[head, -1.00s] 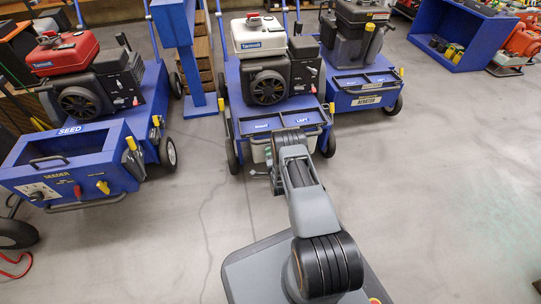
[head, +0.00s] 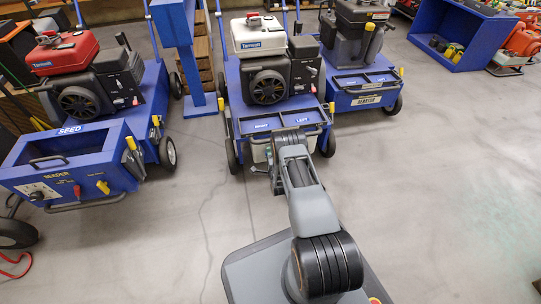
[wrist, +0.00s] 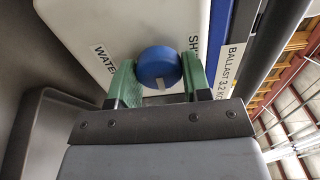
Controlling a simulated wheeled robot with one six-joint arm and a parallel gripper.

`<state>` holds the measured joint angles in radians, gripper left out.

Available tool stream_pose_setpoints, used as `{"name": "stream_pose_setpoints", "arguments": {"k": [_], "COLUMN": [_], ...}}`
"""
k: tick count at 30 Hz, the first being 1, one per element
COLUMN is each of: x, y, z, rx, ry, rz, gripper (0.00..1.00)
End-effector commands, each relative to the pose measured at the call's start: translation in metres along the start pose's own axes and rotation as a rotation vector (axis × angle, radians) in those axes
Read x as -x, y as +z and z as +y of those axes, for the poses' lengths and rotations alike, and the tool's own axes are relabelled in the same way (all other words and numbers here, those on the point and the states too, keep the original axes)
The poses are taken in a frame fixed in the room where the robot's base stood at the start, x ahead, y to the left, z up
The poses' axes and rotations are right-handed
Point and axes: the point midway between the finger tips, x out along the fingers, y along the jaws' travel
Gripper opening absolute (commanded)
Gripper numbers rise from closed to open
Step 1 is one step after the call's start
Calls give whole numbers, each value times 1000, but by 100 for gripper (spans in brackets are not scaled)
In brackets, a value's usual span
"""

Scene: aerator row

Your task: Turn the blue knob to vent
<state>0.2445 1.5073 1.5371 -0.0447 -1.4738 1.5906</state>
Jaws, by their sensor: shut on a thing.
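The blue knob (wrist: 159,66) is round and sits on a white panel (wrist: 88,22) in the wrist view. A pale mark on its rim points toward the bottom of the picture. My gripper (wrist: 157,82) has one green finger on each side of the knob and is shut on it. A "WATER" label is left of the knob and a partly hidden label starting "SH" is above right. I see no vent label. In the head view my arm hides the knob, at the front of the middle blue machine (head: 262,124).
A "BALLAST 3.2 KG" label (wrist: 230,72) and a dark bar lie right of the panel. In the head view, a blue seeder (head: 66,172) stands left and another blue machine (head: 362,98) stands right.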

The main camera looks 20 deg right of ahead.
Motion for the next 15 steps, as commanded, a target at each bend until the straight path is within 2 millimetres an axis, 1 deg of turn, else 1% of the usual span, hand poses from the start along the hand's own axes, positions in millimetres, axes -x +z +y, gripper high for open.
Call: {"name": "stream_pose_setpoints", "arguments": {"k": [2, 3, 9, 15], "x": [1, 1, 0, 0], "y": [1, 1, 0, 0], "z": [1, 1, 0, 0], "rx": [-1, -1, 0, 0], "ry": [2, 2, 1, 0], "rz": [-2, -2, -1, 0], "gripper": [21, 48, 67, 67]}}
